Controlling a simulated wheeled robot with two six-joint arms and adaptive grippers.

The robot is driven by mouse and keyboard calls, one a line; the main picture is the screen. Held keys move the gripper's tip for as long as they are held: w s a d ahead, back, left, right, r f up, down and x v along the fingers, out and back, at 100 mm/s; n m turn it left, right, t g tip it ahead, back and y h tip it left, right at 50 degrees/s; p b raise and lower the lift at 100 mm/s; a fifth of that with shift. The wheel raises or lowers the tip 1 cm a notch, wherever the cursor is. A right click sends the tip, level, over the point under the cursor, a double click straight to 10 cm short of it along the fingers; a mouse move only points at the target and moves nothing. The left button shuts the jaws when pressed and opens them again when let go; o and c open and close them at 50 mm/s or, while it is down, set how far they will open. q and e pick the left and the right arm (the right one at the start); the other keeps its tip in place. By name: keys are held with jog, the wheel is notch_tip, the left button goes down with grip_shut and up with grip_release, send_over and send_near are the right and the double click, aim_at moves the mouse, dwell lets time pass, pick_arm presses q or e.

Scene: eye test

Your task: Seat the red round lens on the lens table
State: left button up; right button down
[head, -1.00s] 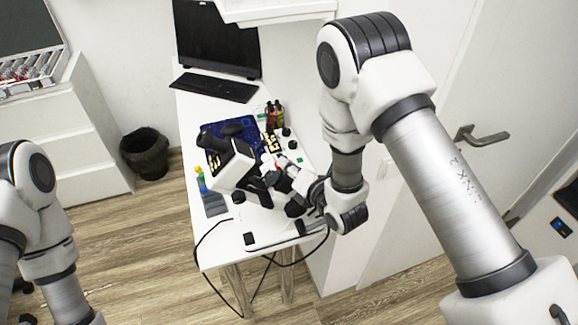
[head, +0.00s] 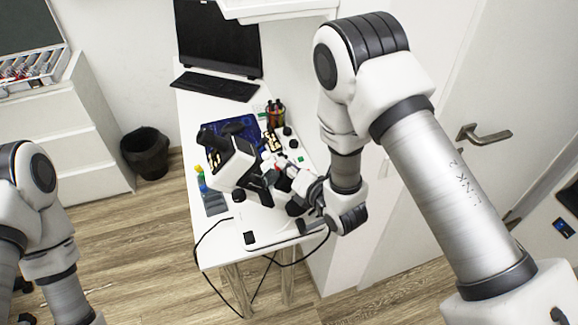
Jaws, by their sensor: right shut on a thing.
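The right gripper (head: 275,180) is over the desk, just right of the white and black lens instrument (head: 236,165). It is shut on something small. A small red spot, apparently the red round lens (head: 279,167), shows at its fingers, but its outline is too small to make out. The lens table cannot be told apart on the instrument; the gripper and the instrument's dark parts cover that area. I cannot tell whether the lens touches it. My left arm is at the left edge, and its gripper is out of the picture.
The white desk (head: 222,240) holds a monitor (head: 217,38), a keyboard (head: 214,86), a blue mat (head: 238,128) and a pen cup (head: 275,115). Small black and green pieces lie to the right of the instrument. A cable hangs off the front edge. A black bin (head: 147,152) stands left.

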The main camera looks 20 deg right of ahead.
jog(key=c, duration=1.1)
grip_release()
jog(key=shift+o, duration=0.2)
jog(key=v, duration=0.8)
jog(key=s+d+f+m+g+h+b, duration=0.15)
jog(key=s+f+m+g, duration=0.35)
jog(key=f, duration=0.6)
jog(key=s+d+f+m+g+h+b, duration=0.1)
jog(key=s+d+f+m+g+b, duration=0.15)
jog(key=s+f+m, duration=0.6)
jog(key=s+d+f+m+g+h, duration=0.1)
jog(key=s+d+f+m+g, duration=0.1)
jog(key=s+f+m+g, duration=0.5)
jog(key=s+m, duration=0.4)
jog(key=m, duration=0.6)
jog(key=shift+s+d+f+h, duration=0.2)
jog(key=shift+s+d+h, duration=0.1)
jog(key=shift+d+h, duration=0.05)
